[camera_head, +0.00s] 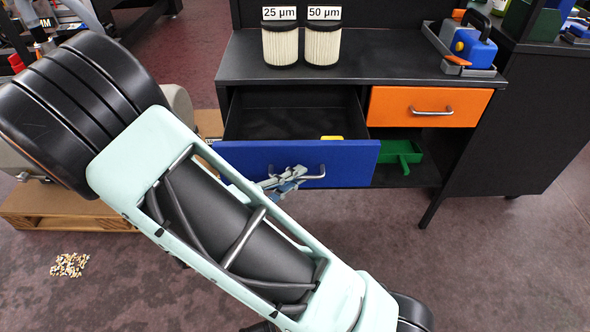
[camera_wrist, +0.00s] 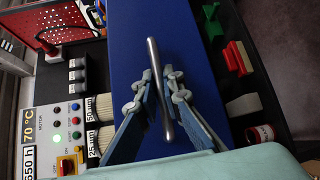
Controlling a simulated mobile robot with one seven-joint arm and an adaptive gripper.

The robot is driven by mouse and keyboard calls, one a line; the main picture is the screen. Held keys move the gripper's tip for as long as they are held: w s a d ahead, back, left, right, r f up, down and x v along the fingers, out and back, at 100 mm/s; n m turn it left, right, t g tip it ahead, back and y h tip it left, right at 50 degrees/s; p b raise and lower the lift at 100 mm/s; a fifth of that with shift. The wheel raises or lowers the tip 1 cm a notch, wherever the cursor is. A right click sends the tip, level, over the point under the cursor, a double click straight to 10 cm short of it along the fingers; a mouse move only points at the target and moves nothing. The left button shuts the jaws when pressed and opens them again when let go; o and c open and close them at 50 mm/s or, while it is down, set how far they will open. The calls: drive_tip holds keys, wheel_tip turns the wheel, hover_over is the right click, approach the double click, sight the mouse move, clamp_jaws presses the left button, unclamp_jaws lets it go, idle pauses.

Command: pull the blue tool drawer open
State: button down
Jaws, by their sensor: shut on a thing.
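The blue tool drawer (camera_head: 342,155) stands pulled out from the black workbench in the head view, its black inside showing with a small yellow thing (camera_head: 331,138) in it. Its blue front (camera_wrist: 136,60) fills the middle of the wrist view. The drawer has a metal bar handle (camera_head: 312,176), which also shows in the wrist view (camera_wrist: 155,62). My gripper (camera_head: 285,181) is at the left part of this handle. Its fingers (camera_wrist: 161,88) lie on both sides of the bar, shut on it. My arm hides the lower left corner of the drawer front.
An orange drawer (camera_head: 428,106) is closed to the right. Two filters labelled 25 µm (camera_head: 280,45) and 50 µm (camera_head: 322,45) stand on the bench top (camera_head: 375,68).

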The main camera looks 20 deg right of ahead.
drive_tip(key=shift+s+a, duration=0.15)
drive_tip(key=c, duration=2.3)
unclamp_jaws()
drive_tip(key=shift+c, duration=0.2)
drive_tip(key=v, duration=1.2)
drive_tip(key=shift+s, duration=0.1)
